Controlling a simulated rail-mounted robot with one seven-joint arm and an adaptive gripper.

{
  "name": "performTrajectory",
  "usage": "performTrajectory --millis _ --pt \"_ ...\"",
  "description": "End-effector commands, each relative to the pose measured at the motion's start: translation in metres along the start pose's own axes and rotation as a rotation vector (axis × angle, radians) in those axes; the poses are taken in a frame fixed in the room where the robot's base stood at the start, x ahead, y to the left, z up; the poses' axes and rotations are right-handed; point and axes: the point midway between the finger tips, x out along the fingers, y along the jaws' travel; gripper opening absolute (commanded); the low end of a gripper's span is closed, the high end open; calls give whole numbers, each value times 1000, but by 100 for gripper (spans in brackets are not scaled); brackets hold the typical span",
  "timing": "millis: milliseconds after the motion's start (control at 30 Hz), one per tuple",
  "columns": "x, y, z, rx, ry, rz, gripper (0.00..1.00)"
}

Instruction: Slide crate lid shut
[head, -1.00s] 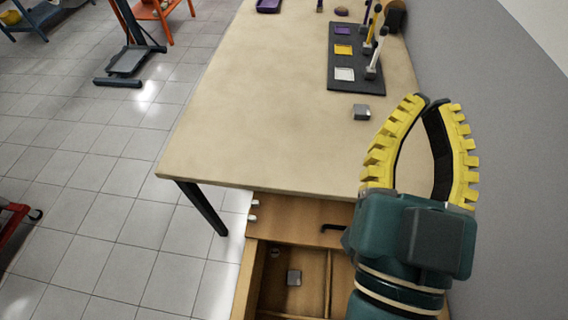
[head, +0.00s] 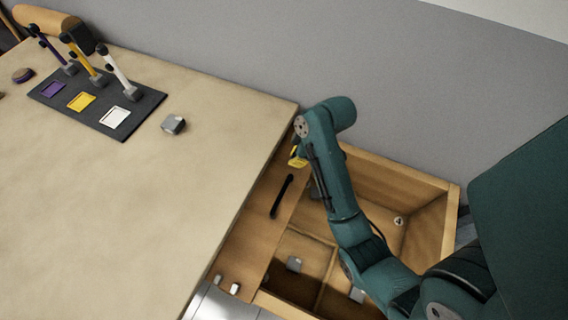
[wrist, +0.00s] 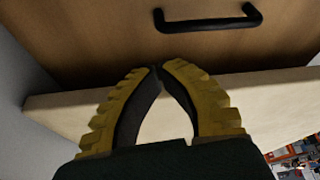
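The crate (head: 447,222) stands against the table's right edge in the head view, its compartments mostly uncovered. Its flat wooden lid (head: 240,255) lies along the table side and bears a black bar handle (head: 281,196). My gripper (head: 297,158) is near the lid's far end by the table edge, largely hidden by my arm. In the wrist view, the handle (wrist: 207,24) is at the top on the lid (wrist: 90,35). There my gripper's yellow fingers (wrist: 158,68) bow inward with tips together, nothing visible between them, apart from the handle in the picture.
Small grey blocks (head: 293,263) and a round piece (head: 398,221) lie in the crate. The table (head: 130,220) holds a grey block (head: 173,124) and a dark board (head: 150,101) with coloured squares and upright tools. A grey wall stands behind.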

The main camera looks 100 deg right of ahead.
Motion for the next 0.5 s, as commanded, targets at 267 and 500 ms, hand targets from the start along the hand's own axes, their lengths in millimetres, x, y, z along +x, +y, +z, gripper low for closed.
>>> performTrajectory --millis 267,500 --pt "60 0 0 -2 0 1 0" --pt "89 0 -1 -2 2 3 0"
